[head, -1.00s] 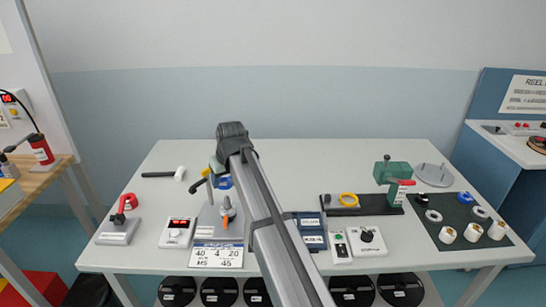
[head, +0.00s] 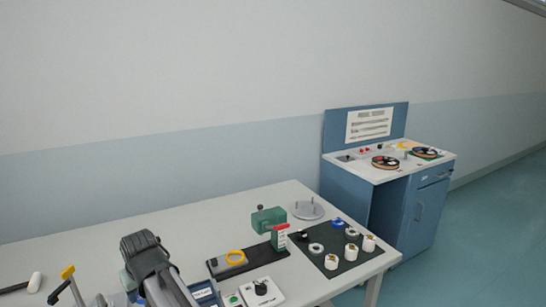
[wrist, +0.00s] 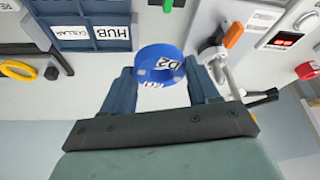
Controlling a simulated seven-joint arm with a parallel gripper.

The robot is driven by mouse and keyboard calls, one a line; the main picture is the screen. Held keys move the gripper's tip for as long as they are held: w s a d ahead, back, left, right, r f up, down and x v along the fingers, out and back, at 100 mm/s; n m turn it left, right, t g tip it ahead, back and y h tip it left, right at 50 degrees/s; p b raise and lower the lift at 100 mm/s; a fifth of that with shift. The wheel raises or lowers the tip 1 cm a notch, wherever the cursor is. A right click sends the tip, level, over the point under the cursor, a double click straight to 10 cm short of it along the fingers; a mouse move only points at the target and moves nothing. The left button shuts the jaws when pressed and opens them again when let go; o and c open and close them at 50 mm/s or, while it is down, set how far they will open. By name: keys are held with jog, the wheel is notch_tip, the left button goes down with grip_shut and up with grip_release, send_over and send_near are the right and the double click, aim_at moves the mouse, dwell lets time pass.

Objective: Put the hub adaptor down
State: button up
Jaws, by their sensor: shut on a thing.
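The hub adaptor, taken to be the blue ring marked D2 (wrist: 158,56), sits between the dark blue jaws of my gripper (wrist: 163,84) in the wrist view. My gripper is shut on it. The ring shows its open face and a white label; the table surface lies behind it. In the head view only the greenish body of my gripper shows at the lower left, beside my arm. The jaws and the ring cannot be made out there. A small blue part (head: 337,223) lies on the dark mat (head: 350,270) at right.
The mat also holds several white cylinders (head: 331,262) and a white ring (head: 316,248). In the wrist view, a box labelled HUB (wrist: 92,34) and an orange-tipped lever (wrist: 233,36) flank the ring.

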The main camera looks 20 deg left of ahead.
jog(key=w+d+f+m+t+h, duration=0.15)
jog(key=w+d+m, duration=0.45)
jog(key=d, duration=1.6)
jog(key=w+d+f+m+h, duration=0.1)
jog(key=w+d+f+m, duration=0.15)
jog(key=w+d, duration=1.35)
jog(key=w+d+f+m+t+h, duration=0.1)
jog(key=w+d+f+m, duration=0.2)
jog(key=d, duration=2.6)
notch_tip(320, 180, up, 5)
jog(key=n, duration=0.2)
send_over(339, 246)
jog(key=s, duration=0.2)
jog(key=shift+m+y, duration=0.25)
jog(key=shift+w+d+f, duration=0.1)
jog(key=shift+f, duration=2.35)
jog(key=shift+w+d+f, duration=0.1)
jog(key=shift+f, duration=2.3)
jog(key=shift+f, duration=0.1)
